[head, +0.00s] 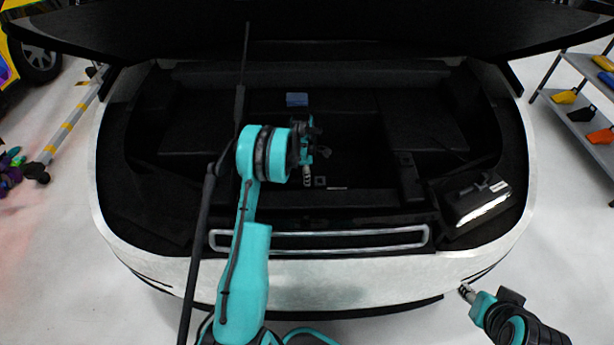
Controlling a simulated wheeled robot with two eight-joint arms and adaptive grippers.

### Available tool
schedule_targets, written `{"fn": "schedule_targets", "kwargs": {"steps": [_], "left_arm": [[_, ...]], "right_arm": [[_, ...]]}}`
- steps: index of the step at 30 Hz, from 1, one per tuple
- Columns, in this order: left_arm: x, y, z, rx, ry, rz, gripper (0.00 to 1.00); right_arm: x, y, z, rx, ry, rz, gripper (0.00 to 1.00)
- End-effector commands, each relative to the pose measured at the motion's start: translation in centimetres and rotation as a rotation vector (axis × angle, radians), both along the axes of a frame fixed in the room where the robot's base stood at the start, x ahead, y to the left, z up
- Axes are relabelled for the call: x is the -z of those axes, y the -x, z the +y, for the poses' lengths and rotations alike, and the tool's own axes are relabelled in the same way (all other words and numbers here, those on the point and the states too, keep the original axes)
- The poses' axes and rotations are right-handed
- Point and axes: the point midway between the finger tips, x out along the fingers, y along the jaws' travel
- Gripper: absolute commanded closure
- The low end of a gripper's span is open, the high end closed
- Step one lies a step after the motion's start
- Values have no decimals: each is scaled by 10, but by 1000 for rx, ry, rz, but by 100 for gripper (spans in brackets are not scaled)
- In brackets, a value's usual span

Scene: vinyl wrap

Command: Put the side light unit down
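A dark unit with a bright white strip (475,203), which looks like the side light unit, rests at the right rear corner of the open car compartment. No gripper touches it. My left gripper (307,165) is over the middle of the compartment, well to the left of the unit. Its fingers are small and dark against the interior, so I cannot tell whether they are open or hold anything. My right gripper (467,291) is low at the right, outside the white bumper and below the unit. Its fingertips are too small to read.
The white car body (330,290) frames the dark compartment, with a raised lid (300,30) above. A small blue item (297,99) lies inside. A thin dark rod (202,225) crosses beside my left arm. A shelf with coloured items (580,115) stands at the right.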

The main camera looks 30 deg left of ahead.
Motion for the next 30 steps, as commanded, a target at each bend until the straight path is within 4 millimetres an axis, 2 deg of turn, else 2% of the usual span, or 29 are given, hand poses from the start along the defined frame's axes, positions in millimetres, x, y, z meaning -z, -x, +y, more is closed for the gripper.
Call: {"fn": "schedule_targets", "kwargs": {"steps": [11, 14, 24, 30], "left_arm": [[-6, 0, 0, 0, 0, 0, 66], [-20, 0, 1, 0, 0, 0, 66], [-93, 0, 7, 0, 0, 0, 66], [-117, 0, 9, 0, 0, 0, 66]], "right_arm": [[-2, 0, 0, 0, 0, 0, 60], [-8, 0, 0, 0, 0, 0, 60], [-34, 0, 0, 0, 0, 0, 60], [-41, 0, 0, 0, 0, 0, 60]]}}
